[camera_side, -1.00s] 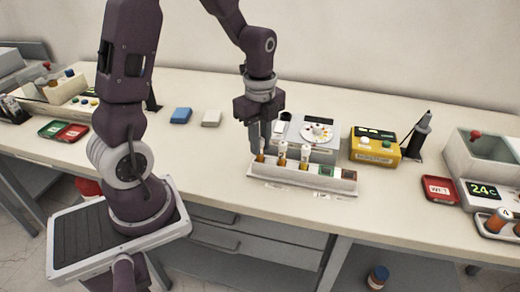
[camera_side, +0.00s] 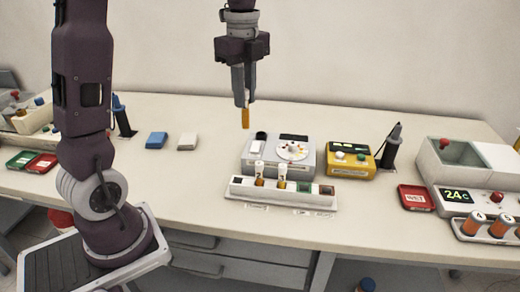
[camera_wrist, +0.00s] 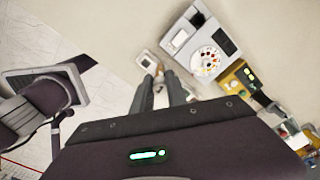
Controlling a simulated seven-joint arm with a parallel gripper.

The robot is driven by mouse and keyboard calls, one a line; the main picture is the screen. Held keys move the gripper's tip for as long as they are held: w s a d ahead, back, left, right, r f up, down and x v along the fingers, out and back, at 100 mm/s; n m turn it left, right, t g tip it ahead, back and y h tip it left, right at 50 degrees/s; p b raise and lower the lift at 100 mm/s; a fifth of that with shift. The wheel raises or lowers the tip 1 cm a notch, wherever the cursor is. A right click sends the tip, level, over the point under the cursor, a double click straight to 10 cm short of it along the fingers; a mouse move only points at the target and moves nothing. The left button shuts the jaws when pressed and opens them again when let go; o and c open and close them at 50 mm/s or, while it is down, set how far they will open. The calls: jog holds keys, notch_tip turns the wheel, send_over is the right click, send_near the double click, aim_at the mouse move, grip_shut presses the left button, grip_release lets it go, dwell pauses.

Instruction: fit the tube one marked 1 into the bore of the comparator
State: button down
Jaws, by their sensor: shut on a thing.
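My gripper (camera_side: 244,97) is shut on the upper part of an amber tube (camera_side: 245,118). It holds the tube upright, clear above the bench, with the lower end pointing down. Any number on this tube is covered by my fingers. The comparator, seemingly the grey box (camera_side: 250,165) with a white disc of coloured dots, stands below and right of the tube. It also shows in the wrist view (camera_wrist: 207,30). A dark round feature (camera_side: 261,135) is on its top left; I cannot tell whether it is the bore.
A yellow device (camera_side: 348,163) and a dark pen-like stand (camera_side: 391,148) are to the right. Blue (camera_side: 156,140) and pale (camera_side: 187,141) blocks lie left, with bare bench around them.

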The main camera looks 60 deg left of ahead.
jog(key=w+a+f, duration=0.1)
jog(key=w+a, duration=0.7)
jog(key=w, duration=0.2)
jog(key=shift+w+f, duration=0.15)
jog(key=shift+f, duration=6.8)
jog(key=shift+f, duration=0.15)
jog(key=c, duration=1.3)
grip_release()
